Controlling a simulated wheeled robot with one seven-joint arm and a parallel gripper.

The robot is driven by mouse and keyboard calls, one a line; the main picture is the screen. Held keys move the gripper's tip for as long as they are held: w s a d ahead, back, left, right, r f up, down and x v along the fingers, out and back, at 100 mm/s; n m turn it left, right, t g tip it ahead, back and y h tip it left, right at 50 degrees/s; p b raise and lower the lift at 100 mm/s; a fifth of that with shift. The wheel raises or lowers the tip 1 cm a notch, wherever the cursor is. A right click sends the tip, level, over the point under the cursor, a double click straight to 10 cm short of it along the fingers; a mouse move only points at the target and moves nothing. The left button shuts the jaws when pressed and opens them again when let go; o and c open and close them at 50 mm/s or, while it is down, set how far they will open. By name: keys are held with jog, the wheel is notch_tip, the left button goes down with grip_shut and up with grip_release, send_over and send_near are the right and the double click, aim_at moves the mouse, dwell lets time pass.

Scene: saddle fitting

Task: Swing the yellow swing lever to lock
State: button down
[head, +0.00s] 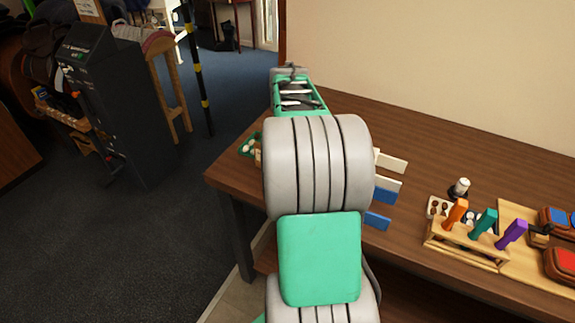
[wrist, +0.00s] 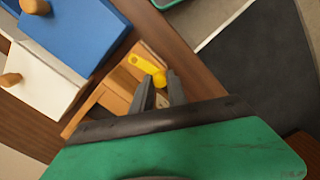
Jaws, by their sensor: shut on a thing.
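The yellow swing lever (wrist: 143,64) lies over a light wooden block (wrist: 112,97) in the wrist view. Its rounded knob end is between the tips of my gripper (wrist: 162,82), which is shut on it. The two dark fingers come up from the bottom of that view and hide part of the wood behind them. In the head view my own arm hides the lever and the gripper.
A blue panel (wrist: 78,28) and a white panel (wrist: 38,78), each with a wooden knob, stand close left of the lever. The brown table (head: 335,110) ends nearby. A rack with orange, teal and purple handles (head: 465,245) stands farther right.

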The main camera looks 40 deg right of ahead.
jog(key=m, duration=0.1)
jog(key=d+m, duration=0.1)
jog(key=shift+w+m+p, duration=0.3)
jog(key=shift+m, duration=0.1)
jog(key=c, duration=1.3)
grip_release()
